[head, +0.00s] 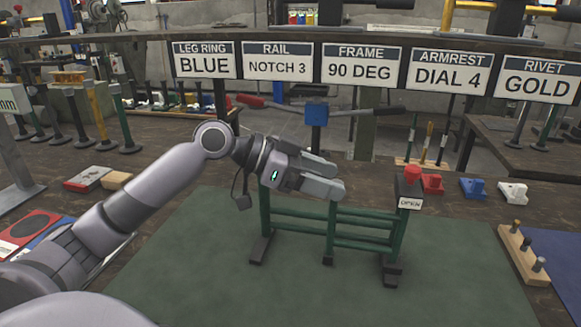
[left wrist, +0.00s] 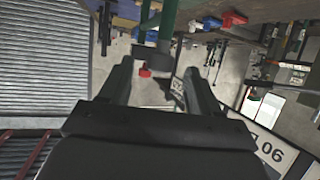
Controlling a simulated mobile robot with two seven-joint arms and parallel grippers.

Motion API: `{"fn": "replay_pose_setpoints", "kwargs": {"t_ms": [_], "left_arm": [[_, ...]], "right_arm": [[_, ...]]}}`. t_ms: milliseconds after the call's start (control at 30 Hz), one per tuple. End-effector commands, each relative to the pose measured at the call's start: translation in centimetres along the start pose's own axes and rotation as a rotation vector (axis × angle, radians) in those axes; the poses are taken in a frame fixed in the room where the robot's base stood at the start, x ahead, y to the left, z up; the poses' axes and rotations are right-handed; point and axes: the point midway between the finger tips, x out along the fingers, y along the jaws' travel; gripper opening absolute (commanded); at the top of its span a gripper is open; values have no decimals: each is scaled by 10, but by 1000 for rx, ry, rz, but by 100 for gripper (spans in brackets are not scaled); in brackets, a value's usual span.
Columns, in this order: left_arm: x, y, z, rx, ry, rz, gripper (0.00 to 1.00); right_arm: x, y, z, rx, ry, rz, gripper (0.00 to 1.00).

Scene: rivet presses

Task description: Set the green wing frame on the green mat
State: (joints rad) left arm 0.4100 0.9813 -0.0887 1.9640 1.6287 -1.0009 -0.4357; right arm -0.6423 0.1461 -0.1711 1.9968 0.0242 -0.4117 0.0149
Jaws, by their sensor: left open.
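The green wing frame (head: 364,229) stands upright on its dark feet on the green mat (head: 450,270), with rails between its posts. My left gripper (head: 338,177) is at the top of the frame, beside the middle post, and partly covers the frame's upper edge. Its two fingers are apart. In the left wrist view the gripper (left wrist: 158,75) also shows its fingers spread with nothing held between them. A green post (left wrist: 168,18) shows beyond the fingers in that view. Whether a finger touches the frame I cannot tell. My right gripper is not in view.
A block with a red knob and an OPEN label (head: 410,190) is by the frame's right post. Red, blue and white clamps (head: 473,187) line the table behind. A wooden peg block (head: 522,253) is at the right. The mat's front right area is clear.

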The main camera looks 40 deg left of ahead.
Motion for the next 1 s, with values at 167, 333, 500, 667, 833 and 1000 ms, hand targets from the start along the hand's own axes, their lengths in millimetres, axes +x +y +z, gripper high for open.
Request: {"fn": "replay_pose_setpoints", "kwargs": {"t_ms": [167,333,500,667,833,1000], "left_arm": [[-28,0,3,0,-4,-1,62],[-50,1,2,1,-3,1,62],[-67,0,2,1,-2,0,62],[-77,0,0,2,-1,1,62],[-80,1,0,2,-2,2,62],[-81,1,0,2,-1,2,62]], "right_arm": [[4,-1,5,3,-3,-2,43],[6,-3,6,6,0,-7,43],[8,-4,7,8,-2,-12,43],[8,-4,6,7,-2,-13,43],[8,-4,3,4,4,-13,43],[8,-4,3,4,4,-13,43]]}}
